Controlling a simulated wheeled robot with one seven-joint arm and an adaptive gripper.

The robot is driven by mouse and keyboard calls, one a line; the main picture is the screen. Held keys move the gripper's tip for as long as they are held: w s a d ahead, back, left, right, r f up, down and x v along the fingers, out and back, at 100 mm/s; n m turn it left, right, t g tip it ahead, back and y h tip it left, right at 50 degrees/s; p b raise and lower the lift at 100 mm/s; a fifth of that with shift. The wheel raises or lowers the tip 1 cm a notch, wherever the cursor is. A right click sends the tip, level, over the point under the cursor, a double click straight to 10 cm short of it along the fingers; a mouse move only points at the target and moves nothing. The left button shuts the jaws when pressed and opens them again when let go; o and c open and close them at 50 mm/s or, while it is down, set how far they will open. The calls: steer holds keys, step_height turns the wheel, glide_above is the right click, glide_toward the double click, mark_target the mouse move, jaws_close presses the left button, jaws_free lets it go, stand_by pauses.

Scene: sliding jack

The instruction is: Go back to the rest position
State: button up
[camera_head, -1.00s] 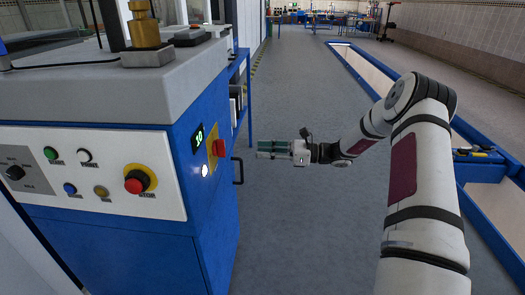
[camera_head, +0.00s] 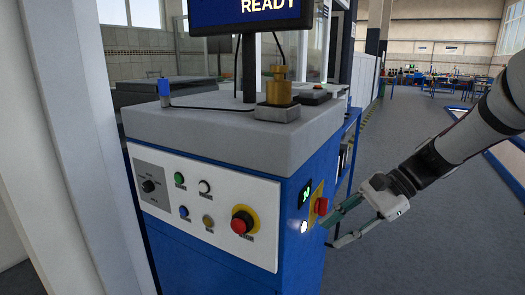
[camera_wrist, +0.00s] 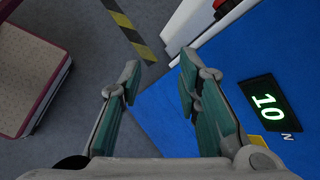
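My gripper (camera_head: 332,234) is at the right side of the blue machine, close to the red knob (camera_head: 321,206) and the green digital display (camera_head: 306,194). Its two fingers are spread apart with nothing between them; the wrist view also shows the gripper (camera_wrist: 158,66) open and empty. In the wrist view the blue machine side (camera_wrist: 240,60) lies beside and beyond the right finger, with the display (camera_wrist: 265,103) reading 10. Whether a finger touches the machine is not clear.
The machine's front panel (camera_head: 158,208) carries several buttons and a red stop button (camera_head: 242,221). A brass-coloured piece (camera_head: 278,88) and a screen reading READY (camera_head: 250,14) stand on top. Grey floor (camera_head: 400,255) is open to the right. Yellow-black tape (camera_wrist: 128,28) marks the floor.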

steer(key=s+a+r+n+h, duration=0.1)
steer(key=s+r+n+h, duration=0.2)
steer(key=s, duration=0.6)
steer(key=s+r+n+h, duration=0.1)
steer(key=s+n+h, duration=0.25)
steer(key=s, duration=0.45)
steer(key=s+d+f+n+t+h, duration=0.1)
steer(key=s+d+n+h, duration=0.15)
steer(key=s, duration=0.35)
steer(key=s+d+n+t+h, duration=0.1)
steer(key=s+d+n, duration=0.15)
steer(key=s, duration=0.35)
step_height(320, 180, up, 14)
steer(key=t+p, duration=0.2)
steer(key=p, duration=1)
steer(key=shift+w+a+t+p, duration=0.2)
steer(key=shift+w+t+p, duration=0.05)
steer(key=shift+t+p, duration=0.1)
